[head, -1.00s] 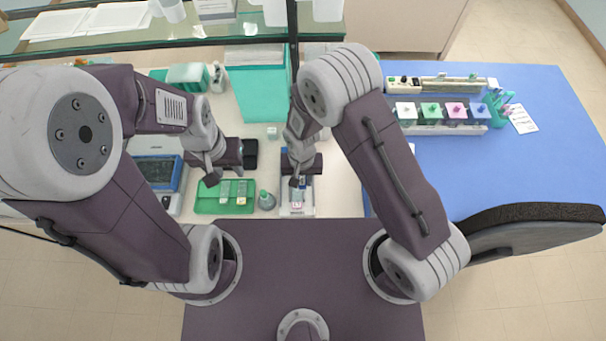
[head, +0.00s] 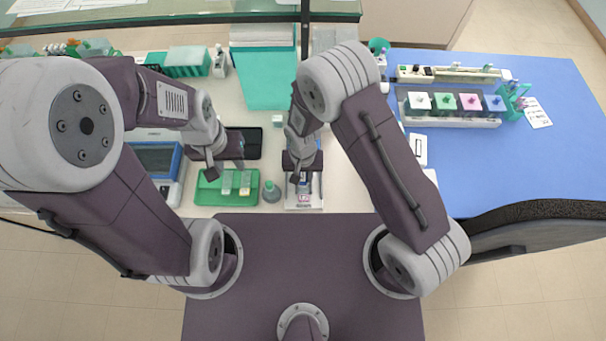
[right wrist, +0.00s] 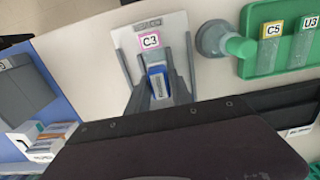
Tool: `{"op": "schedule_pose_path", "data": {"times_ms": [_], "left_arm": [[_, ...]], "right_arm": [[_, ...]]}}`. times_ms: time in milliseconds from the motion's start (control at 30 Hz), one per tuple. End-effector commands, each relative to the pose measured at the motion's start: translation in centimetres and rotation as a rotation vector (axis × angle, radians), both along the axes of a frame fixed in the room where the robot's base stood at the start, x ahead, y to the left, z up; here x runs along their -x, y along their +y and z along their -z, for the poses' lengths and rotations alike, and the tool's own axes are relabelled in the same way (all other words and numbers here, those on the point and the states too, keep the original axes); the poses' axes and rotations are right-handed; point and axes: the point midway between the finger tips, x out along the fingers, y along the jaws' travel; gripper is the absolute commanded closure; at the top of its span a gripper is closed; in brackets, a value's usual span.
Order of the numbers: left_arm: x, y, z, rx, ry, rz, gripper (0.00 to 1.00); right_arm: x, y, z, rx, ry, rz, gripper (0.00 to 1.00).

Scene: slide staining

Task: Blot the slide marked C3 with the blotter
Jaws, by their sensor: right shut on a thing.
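The slide marked C3, with a pink-edged label (right wrist: 151,41), lies on a pale holder (right wrist: 176,24) with grey bars in the right wrist view. In the head view its label (head: 304,198) shows just in front of my right gripper (head: 302,179). My right gripper is shut on a blue and white block, which appears to be the blotter (right wrist: 158,82), over the slide's unlabelled part. I cannot tell whether the block touches the glass. My left gripper (head: 241,164) hangs behind the green tray (head: 207,201); its fingers are too small to read.
Slides C5 (right wrist: 270,45) and U3 (right wrist: 304,45) lie in the green tray. A staining rack with coloured jars (head: 457,105) sits on the blue mat (head: 550,150). A glass shelf (head: 180,18) crosses the back.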

Motion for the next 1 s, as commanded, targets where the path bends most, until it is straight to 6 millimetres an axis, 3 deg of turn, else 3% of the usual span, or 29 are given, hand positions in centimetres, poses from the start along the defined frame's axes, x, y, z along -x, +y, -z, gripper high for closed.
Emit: {"op": "schedule_pose_path", "data": {"times_ms": [1000], "left_arm": [[0.01, -0.01, 0.43, 0.000, 0.000, 0.000, 0.64]], "right_arm": [[0.00, -0.02, 0.54, 0.000, 0.000, 0.000, 1.00]]}}
